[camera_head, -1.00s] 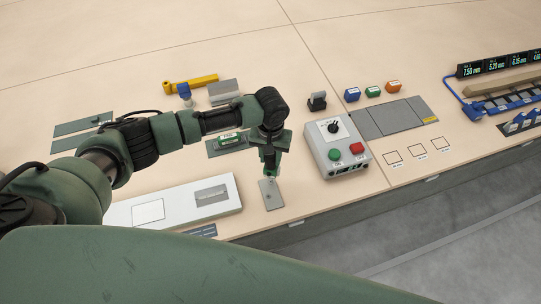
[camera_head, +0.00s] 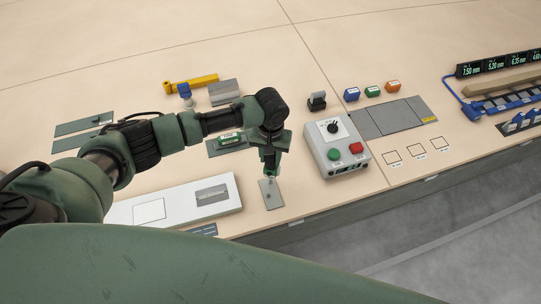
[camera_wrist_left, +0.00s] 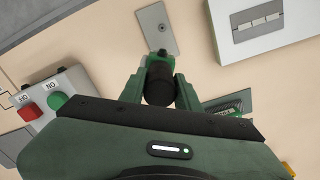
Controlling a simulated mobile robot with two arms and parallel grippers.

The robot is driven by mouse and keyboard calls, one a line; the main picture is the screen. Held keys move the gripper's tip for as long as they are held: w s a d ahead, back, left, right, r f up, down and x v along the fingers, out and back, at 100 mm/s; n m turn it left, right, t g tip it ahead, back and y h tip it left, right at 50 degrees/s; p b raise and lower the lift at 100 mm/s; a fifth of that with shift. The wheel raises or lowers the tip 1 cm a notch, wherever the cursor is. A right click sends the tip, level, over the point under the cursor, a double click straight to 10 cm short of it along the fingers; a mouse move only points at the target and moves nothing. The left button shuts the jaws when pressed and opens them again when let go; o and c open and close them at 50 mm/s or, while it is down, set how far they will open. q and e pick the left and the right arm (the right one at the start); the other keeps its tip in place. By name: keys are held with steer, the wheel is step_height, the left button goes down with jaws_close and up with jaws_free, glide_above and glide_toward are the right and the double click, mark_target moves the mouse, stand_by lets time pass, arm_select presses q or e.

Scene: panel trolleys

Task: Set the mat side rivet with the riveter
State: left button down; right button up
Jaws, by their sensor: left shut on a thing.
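My left gripper (camera_head: 269,165) is low over the front of the bench. It is shut on a dark cylindrical tool, which I take for the riveter (camera_wrist_left: 158,82); this shows between the fingers in the left wrist view. A small dark round spot, perhaps a rivet, shows on the plate (camera_wrist_left: 163,27). I cannot tell whether the tip touches the plate. My right gripper is not in view.
A grey control box (camera_head: 335,150) with a dial and red and green buttons stands right of the plate. A white tray (camera_head: 175,216) lies to the left. A grey mat (camera_head: 214,148) with a green labelled item is behind. Bare bench lies around the plate.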

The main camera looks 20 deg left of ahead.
arm_select(q)
steer(key=shift+f+b, duration=0.55)
steer(key=shift+f, duration=0.5)
steer(key=shift+s+f, duration=0.15)
stand_by(1.2)
step_height(320, 180, up, 4)
steer(key=p, duration=0.4)
steer(key=shift+p, duration=0.4)
steer(key=shift+w, duration=0.2)
